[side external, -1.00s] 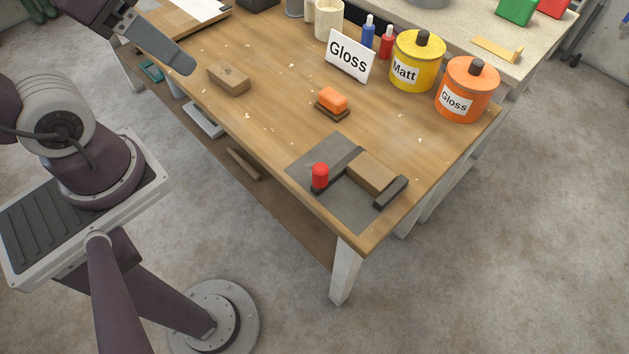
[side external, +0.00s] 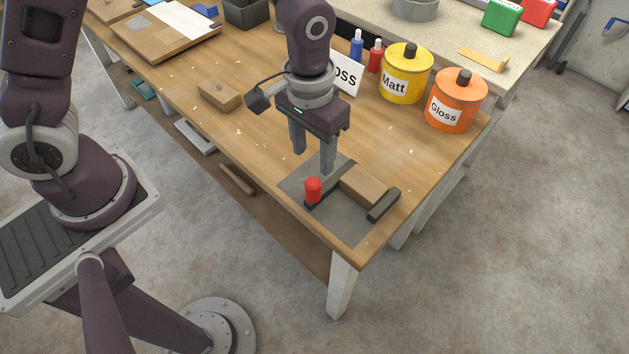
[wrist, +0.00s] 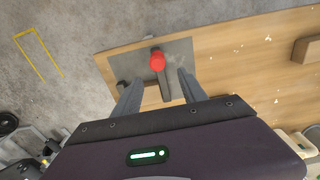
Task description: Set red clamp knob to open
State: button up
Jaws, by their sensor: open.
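The red clamp knob (side external: 313,189) stands upright at the near left end of a dark bar on a grey plate (side external: 345,226) at the table's front corner. A wooden block (side external: 363,186) lies on the plate between the dark bar and a dark jaw (side external: 384,205). My gripper (side external: 313,162) is open and empty, above the table just behind the knob. In the wrist view the knob (wrist: 157,61) shows ahead of and between the two fingers (wrist: 158,90), apart from both. The knob's markings cannot be made out.
A yellow Matt can (side external: 405,75) and an orange Gloss can (side external: 455,102) stand at the right back. The Gloss sign (side external: 349,78) is partly hidden behind my arm. A brown block (side external: 220,95) lies left. The table edge is close to the plate.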

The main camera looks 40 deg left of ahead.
aim_at(315, 180)
jog(key=f, duration=0.9)
jog(key=shift+d, duration=0.25)
grip_shut()
dwell(0.9)
